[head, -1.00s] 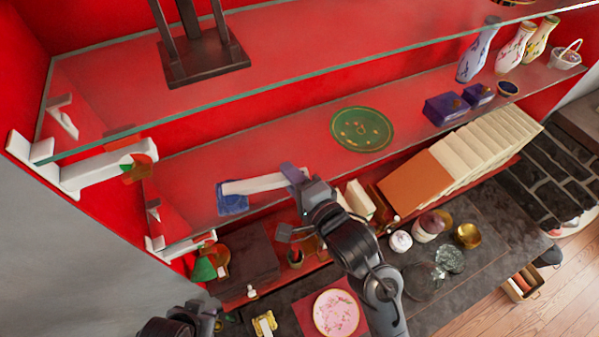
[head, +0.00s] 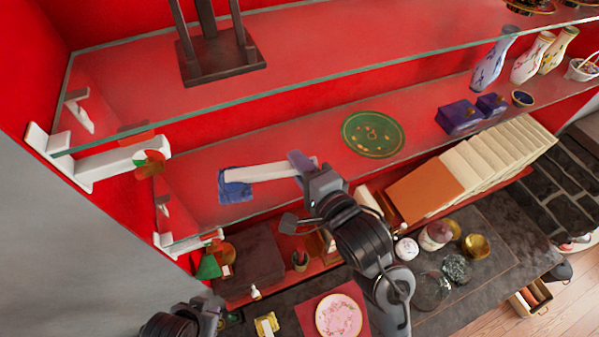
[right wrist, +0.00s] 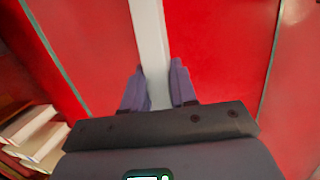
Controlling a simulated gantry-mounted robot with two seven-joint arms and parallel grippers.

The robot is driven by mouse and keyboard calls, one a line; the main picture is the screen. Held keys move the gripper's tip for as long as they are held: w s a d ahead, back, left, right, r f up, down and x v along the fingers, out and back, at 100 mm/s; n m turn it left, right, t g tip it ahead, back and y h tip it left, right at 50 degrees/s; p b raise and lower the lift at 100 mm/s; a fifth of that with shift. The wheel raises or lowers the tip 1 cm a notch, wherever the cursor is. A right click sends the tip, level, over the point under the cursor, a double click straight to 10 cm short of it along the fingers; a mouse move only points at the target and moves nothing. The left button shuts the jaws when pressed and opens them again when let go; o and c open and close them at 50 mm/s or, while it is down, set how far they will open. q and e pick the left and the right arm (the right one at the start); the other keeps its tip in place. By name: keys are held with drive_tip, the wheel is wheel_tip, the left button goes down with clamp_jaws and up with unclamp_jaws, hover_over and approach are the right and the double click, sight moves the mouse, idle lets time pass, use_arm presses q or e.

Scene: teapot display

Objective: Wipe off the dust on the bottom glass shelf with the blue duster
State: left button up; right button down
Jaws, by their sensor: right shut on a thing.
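My right gripper (head: 303,164) is shut on the white handle (head: 268,172) of the blue duster. The blue duster head (head: 236,186) points left, over the left part of the bottom glass shelf (head: 290,140), near its front edge. I cannot tell whether it touches the glass. In the right wrist view the handle (right wrist: 150,45) runs between the fingers (right wrist: 156,85); the duster head is out of view. The shelf looks hazy, but separate dust patches are hard to make out. My left gripper (head: 206,312) is low at the left, away from the shelf; its fingers are unclear.
A green plate (head: 373,134) stands right of the duster on the bottom shelf, with purple boxes (head: 458,116) and vases (head: 493,62) farther right. The upper glass shelf (head: 340,40) hangs above. A white bracket (head: 190,243) supports the left end. Books (head: 425,188) stand below.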

drive_tip(key=shift+r, duration=0.8)
